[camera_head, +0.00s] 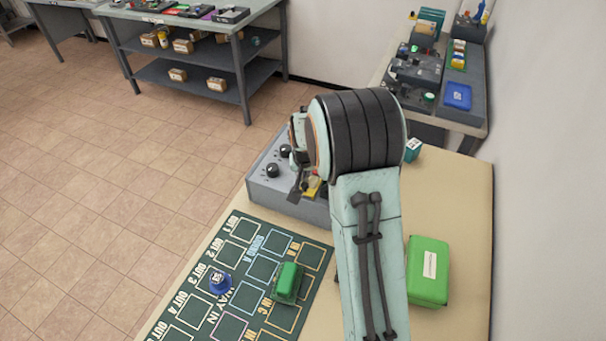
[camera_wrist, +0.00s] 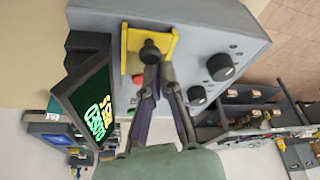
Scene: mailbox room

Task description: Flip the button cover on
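A grey control box (camera_head: 290,202) stands on the table at its far edge. In the wrist view the same box (camera_wrist: 195,25) fills the top and carries a yellow bracket-shaped cover (camera_wrist: 131,40) with a black round knob (camera_wrist: 150,53) in front of it. A bit of yellow (camera_head: 312,186) also shows in the head view, beside my gripper (camera_head: 297,192). In the wrist view my gripper's fingertips (camera_wrist: 159,71) are close together just below the knob. Whether they touch the knob or each other is unclear. My arm hides much of the box in the head view.
Black dials (camera_wrist: 221,67) sit on the box, and a dark screen with green signs (camera_wrist: 90,105) stands beside it. A green-patterned mat (camera_head: 200,322) holds a green block (camera_head: 288,282) and a blue stamp-like object (camera_head: 219,282). A green package (camera_head: 428,270) lies right of my arm.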

